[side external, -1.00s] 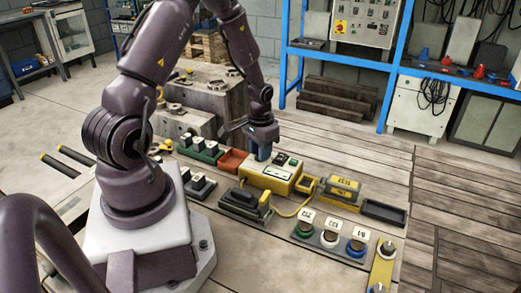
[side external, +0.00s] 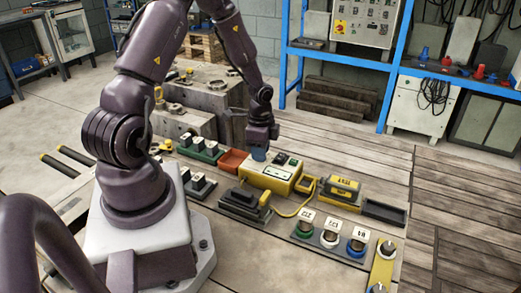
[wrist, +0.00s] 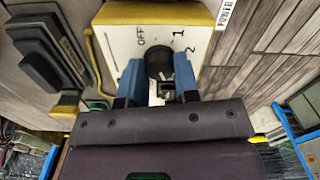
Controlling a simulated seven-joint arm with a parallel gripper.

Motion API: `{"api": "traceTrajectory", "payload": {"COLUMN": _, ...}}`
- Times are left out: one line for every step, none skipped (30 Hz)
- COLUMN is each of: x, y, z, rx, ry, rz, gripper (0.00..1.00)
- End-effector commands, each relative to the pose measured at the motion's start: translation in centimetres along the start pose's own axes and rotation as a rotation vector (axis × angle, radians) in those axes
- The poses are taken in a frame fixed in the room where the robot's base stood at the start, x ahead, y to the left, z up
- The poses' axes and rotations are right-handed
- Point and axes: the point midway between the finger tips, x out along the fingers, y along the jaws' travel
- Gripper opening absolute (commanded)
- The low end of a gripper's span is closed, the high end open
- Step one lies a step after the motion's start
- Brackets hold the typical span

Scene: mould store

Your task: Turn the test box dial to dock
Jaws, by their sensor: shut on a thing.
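The test box (side external: 268,179), yellow with a cream top, stands on the table in the side view. Its top face also shows in the wrist view (wrist: 203,42), with the marks OFF, 1 and 2 around the dial. The black dial (wrist: 157,60) sits between the blue fingertips of my gripper (wrist: 158,78), which is shut on it. In the side view my gripper (side external: 258,153) points down at the box's far left end and hides the dial. I see no mark reading dock; part of the dial's surround is hidden by the fingers. The dial's pointer direction is unclear.
A black and yellow clamp-like block (side external: 245,204) stands close in front of the box. A yellow cable runs beside it. Labelled round knobs (side external: 330,238) stand at the front right, and an orange-red tray (side external: 233,161) lies left of the box. Free planks lie behind.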

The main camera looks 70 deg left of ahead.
Motion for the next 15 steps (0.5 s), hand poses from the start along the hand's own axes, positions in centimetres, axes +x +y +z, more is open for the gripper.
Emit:
{"api": "traceTrajectory", "payload": {"x": -0.08, "y": -0.02, "z": 0.05, "rx": 0.044, "ry": -0.001, "rz": 0.0, "gripper": 0.05}}
{"api": "traceTrajectory", "payload": {"x": -0.08, "y": -0.01, "z": 0.05, "rx": 0.073, "ry": -0.001, "rz": 0.0, "gripper": 0.05}}
{"api": "traceTrajectory", "payload": {"x": -0.08, "y": -0.01, "z": 0.04, "rx": 0.11, "ry": -0.001, "rz": 0.0, "gripper": 0.05}}
{"api": "traceTrajectory", "payload": {"x": -0.08, "y": -0.01, "z": 0.04, "rx": 0.137, "ry": -0.001, "rz": 0.001, "gripper": 0.05}}
{"api": "traceTrajectory", "payload": {"x": -0.08, "y": 0.0, "z": 0.04, "rx": 0.165, "ry": -0.001, "rz": 0.001, "gripper": 0.05}}
{"api": "traceTrajectory", "payload": {"x": -0.07, "y": -0.01, "z": 0.06, "rx": 0.2, "ry": -0.002, "rz": 0.001, "gripper": 0.05}}
{"api": "traceTrajectory", "payload": {"x": -0.07, "y": -0.01, "z": 0.07, "rx": 0.226, "ry": -0.002, "rz": 0.001, "gripper": 0.05}}
{"api": "traceTrajectory", "payload": {"x": -0.07, "y": -0.01, "z": 0.07, "rx": 0.251, "ry": -0.002, "rz": 0.001, "gripper": 0.05}}
{"api": "traceTrajectory", "payload": {"x": -0.07, "y": 0.0, "z": 0.05, "rx": 0.283, "ry": -0.001, "rz": 0.001, "gripper": 0.05}}
{"api": "traceTrajectory", "payload": {"x": -0.07, "y": 0.0, "z": 0.04, "rx": 0.307, "ry": -0.001, "rz": 0.001, "gripper": 0.05}}
{"api": "traceTrajectory", "payload": {"x": -0.07, "y": 0.0, "z": 0.04, "rx": 0.33, "ry": -0.001, "rz": 0.001, "gripper": 0.05}}
{"api": "traceTrajectory", "payload": {"x": -0.07, "y": -0.01, "z": 0.04, "rx": 0.359, "ry": -0.001, "rz": 0.0, "gripper": 0.05}}
{"api": "traceTrajectory", "payload": {"x": -0.07, "y": -0.01, "z": 0.04, "rx": 0.377, "ry": -0.001, "rz": 0.001, "gripper": 0.05}}
{"api": "traceTrajectory", "payload": {"x": -0.07, "y": -0.01, "z": 0.05, "rx": 0.396, "ry": -0.001, "rz": 0.001, "gripper": 0.05}}
{"api": "traceTrajectory", "payload": {"x": -0.07, "y": -0.02, "z": 0.06, "rx": 0.419, "ry": -0.001, "rz": 0.0, "gripper": 0.05}}
